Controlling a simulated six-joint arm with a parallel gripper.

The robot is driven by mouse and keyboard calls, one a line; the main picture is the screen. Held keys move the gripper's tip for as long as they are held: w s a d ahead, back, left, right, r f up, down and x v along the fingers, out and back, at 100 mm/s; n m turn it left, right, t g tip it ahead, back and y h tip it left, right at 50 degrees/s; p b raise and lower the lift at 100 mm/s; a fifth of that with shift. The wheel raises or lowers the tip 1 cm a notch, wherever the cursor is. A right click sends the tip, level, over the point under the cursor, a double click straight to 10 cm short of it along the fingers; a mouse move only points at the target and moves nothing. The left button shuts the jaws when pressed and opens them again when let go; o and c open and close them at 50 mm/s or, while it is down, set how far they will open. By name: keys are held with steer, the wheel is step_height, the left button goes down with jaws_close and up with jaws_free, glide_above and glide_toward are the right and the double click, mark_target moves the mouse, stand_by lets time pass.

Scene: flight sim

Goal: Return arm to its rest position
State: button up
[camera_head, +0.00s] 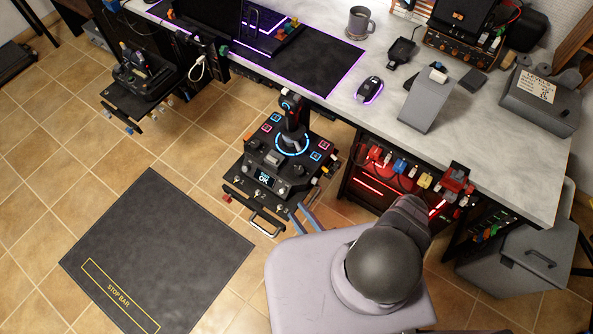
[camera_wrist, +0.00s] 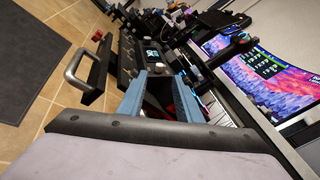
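My gripper (camera_head: 304,217) shows in the head view as two blue-grey fingers just past the edge of my pale arm link. They point toward the front right corner of a joystick panel (camera_head: 263,160). In the wrist view my gripper (camera_wrist: 160,78) has its two blue fingers apart, with a gap between them and nothing seen held. The panel (camera_wrist: 128,60) lies beyond the fingertips there. It carries a joystick (camera_head: 291,108), lit buttons and a small screen reading OK. I cannot tell whether the fingers touch the panel.
A grab handle (camera_head: 266,224) stands on the panel's front edge; it looms close in the wrist view (camera_wrist: 80,68). A desk (camera_head: 420,150) with a red-lit switch rack (camera_head: 385,180) is to the right. A dark STOP BAR mat (camera_head: 160,250) lies on the clear floor left.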

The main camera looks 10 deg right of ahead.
steer(key=w+d+r+n+g+h+p, duration=0.1)
steer(key=w+d+r+n+g+h, duration=0.15)
steer(key=w+d+n+g, duration=0.4)
steer(key=w+d+r+n+g+h+p, duration=0.15)
steer(key=w+d+r+n, duration=0.25)
steer(key=w+d, duration=0.55)
steer(key=d+r+n+g+h, duration=0.2)
steer(key=d+r+n+h, duration=0.1)
steer(key=d+r, duration=0.15)
steer(key=s+a+r+n+g+h+b, duration=0.1)
steer(key=s+a+r+n+g, duration=0.1)
steer(key=r, duration=0.4)
steer(key=s+a+r+n+g, duration=0.1)
steer(key=s+a+r+n, duration=0.15)
steer(key=r, duration=0.35)
steer(key=s+a+r+n+g, duration=0.1)
steer(key=s+a+r+n, duration=0.1)
steer(key=s+a+r, duration=0.2)
steer(key=s+a+r+n+g, duration=0.2)
steer(key=s+a+r, duration=0.3)
steer(key=s, duration=0.6)
steer(key=shift+s+a+r+n+y+b, duration=0.2)
steer(key=shift+a+r+n+y+b, duration=0.1)
steer(key=shift+r+b, duration=0.25)
steer(key=shift+o, duration=0.5)
stand_by(0.7)
